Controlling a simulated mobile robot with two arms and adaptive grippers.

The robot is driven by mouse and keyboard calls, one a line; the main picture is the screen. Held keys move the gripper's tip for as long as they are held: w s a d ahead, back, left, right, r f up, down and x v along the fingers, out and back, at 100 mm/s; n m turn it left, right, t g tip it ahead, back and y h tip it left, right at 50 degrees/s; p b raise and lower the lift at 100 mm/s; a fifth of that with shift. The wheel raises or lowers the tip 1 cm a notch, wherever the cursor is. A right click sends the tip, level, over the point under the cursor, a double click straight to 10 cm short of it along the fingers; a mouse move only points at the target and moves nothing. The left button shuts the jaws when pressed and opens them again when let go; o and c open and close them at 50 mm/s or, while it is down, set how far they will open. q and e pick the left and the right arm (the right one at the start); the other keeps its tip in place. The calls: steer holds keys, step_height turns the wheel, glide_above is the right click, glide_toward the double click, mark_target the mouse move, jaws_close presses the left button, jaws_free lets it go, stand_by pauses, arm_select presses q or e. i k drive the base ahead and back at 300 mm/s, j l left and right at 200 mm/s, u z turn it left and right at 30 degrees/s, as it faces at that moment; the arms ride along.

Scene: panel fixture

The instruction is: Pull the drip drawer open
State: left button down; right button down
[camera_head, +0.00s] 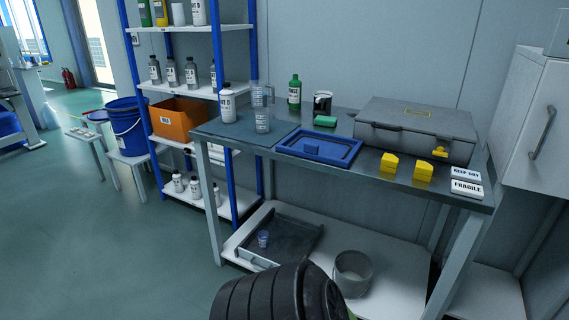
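No part is clearly recognisable as a drip drawer. A dark, shallow tray (284,238) sits on the white lower shelf under the workbench, with a small blue cup (263,239) on it. A blue rectangular tray (345,161) with a raised rim lies on the benchtop, with a small blue block-like piece in its middle. Neither of my grippers is in view. A black ribbed body at the bottom centre hides part of the lower shelf's front.
The workbench (240,142) carries a grey case (417,118), yellow blocks (423,171), labelled signs (467,188) and bottles. A grey bucket (353,272) stands beneath it. Blue-framed shelves hold an orange bin (178,124). A white cabinet (532,120) stands right. Floor at left front is clear.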

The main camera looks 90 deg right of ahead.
mark_target(289, 238)
steer(key=z, duration=2.6)
steer(key=i+j, duration=0.05)
